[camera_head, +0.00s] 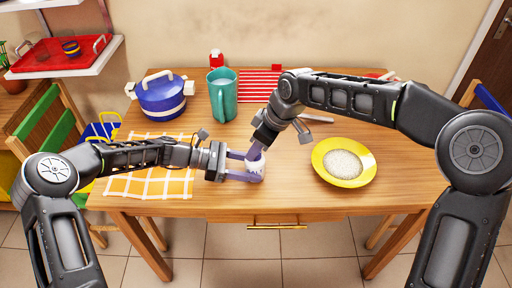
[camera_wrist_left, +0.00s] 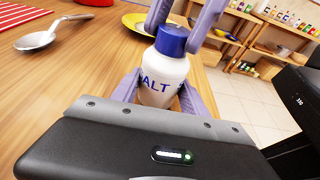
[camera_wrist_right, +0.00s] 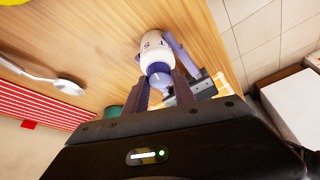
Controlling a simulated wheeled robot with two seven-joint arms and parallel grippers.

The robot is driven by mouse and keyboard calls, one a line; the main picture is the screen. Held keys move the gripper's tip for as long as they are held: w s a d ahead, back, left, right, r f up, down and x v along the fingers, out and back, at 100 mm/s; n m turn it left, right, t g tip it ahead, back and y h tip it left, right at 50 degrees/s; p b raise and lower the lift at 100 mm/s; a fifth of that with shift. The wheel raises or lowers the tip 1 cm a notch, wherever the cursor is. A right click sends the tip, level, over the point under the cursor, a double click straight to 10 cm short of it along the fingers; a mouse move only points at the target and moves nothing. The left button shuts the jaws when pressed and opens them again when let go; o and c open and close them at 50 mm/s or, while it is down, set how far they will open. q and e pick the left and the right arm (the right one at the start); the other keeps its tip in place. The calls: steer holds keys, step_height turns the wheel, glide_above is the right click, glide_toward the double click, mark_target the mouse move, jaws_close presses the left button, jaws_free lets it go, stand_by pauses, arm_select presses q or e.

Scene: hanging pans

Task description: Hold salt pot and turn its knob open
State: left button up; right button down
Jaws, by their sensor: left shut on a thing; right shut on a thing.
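The salt pot (camera_wrist_left: 163,80) is a white bottle with blue lettering and a blue knob (camera_wrist_left: 172,39) on top. It also shows in the head view (camera_head: 256,166), near the front middle of the table, and in the right wrist view (camera_wrist_right: 154,50). My left gripper (camera_head: 246,167) is shut on the white body from the side, one finger on each side. My right gripper (camera_head: 258,151) comes from above and is shut on the blue knob (camera_wrist_right: 159,74). The pot looks upright. Its knob is mostly hidden by the right fingers in the head view.
A yellow plate of white grains (camera_head: 325,167) lies right of the pot. A teal jug (camera_head: 222,97), a blue pot (camera_head: 161,97) and a red striped mat (camera_head: 258,88) stand behind. An orange checked cloth (camera_head: 150,184) lies left. A spoon (camera_wrist_right: 50,78) lies on the wooden table.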

steer(key=n+g, duration=0.1)
steer(key=n, duration=0.3)
steer(key=shift+w+n+g+y, duration=0.1)
steer(key=shift+n+g+y, duration=0.2)
steer(key=shift+g, duration=0.1)
steer(key=n+g, duration=0.1)
steer(key=n, duration=0.4)
steer(key=shift+w+g, duration=0.1)
steer(key=shift+g, duration=0.3)
steer(key=shift+d, duration=0.1)
steer(key=c, duration=1)
jaws_free()
